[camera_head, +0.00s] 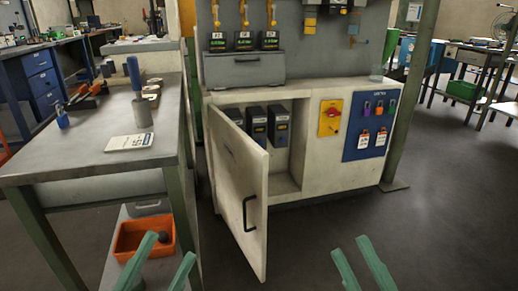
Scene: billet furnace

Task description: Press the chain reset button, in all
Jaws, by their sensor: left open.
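I cannot make out a button labelled chain reset. A yellow plate with a red switch or knob (331,115) is on the front of the grey cabinet (350,92). Small control boxes (310,19) sit on the grey back panel above, cut off by the top edge. My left gripper (171,246) is open and empty, low in the picture in front of the workbench. My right gripper (349,246) is open and empty, over the floor in front of the cabinet. Neither touches anything.
The cabinet door (240,185) stands open toward me; dark units (278,125) are inside. A blue board (370,125) holds coloured padlocks and tags. The workbench (85,160) at left bears tools and a card. An orange bin (143,238) sits below.

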